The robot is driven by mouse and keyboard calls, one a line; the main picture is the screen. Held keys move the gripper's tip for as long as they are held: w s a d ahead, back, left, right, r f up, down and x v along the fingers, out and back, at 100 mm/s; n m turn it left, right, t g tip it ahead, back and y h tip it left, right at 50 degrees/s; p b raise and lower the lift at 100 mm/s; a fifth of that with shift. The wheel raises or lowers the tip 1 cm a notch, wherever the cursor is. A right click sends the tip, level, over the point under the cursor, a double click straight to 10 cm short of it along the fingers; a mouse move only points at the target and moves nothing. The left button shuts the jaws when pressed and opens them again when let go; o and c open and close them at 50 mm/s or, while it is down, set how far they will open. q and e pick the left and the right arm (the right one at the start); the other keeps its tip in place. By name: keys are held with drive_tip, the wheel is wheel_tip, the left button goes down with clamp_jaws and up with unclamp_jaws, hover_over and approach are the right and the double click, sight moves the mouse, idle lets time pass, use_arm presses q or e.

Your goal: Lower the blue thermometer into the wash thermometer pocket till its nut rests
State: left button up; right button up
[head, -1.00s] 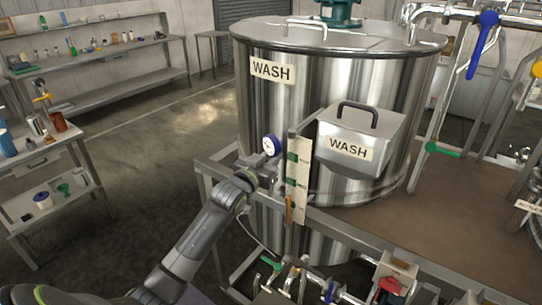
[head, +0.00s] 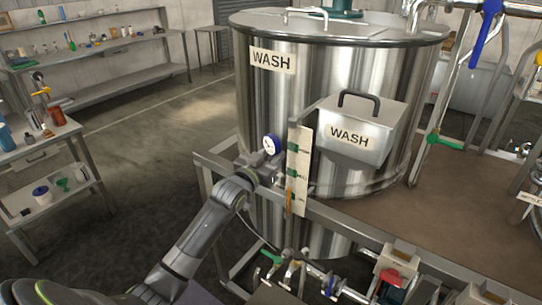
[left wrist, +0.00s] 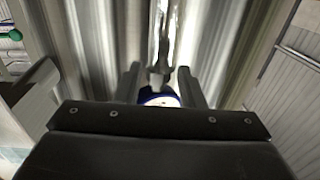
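The blue thermometer (head: 272,144), a round white dial with a blue rim, is beside the wash tank (head: 335,75), left of the level board. My left gripper (head: 266,172) is just below the dial and shut on the thermometer. In the left wrist view the dial (left wrist: 160,99) shows partly between the two fingers, above the dark gripper body. A dark narrow piece stands beyond it; I cannot tell what it is. The stem, the nut and the wash thermometer pocket cannot be made out. My right gripper is not in view.
A white level board (head: 299,170) with green marks stands close right of the gripper. A steel box (head: 360,130) labelled WASH is right of it. A grey frame rail (head: 345,222) runs in front of the tank. Pipes and valves lie below.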

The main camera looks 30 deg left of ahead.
use_arm(q)
drive_tip(key=shift+o, duration=0.6)
drive_tip(key=shift+s+f, duration=0.1)
drive_tip(key=shift+s, duration=0.45)
drive_tip(key=s+b, duration=0.3)
drive_tip(key=s, duration=1.3)
drive_tip(key=shift+s+a, duration=0.2)
drive_tip(key=shift+a, duration=0.25)
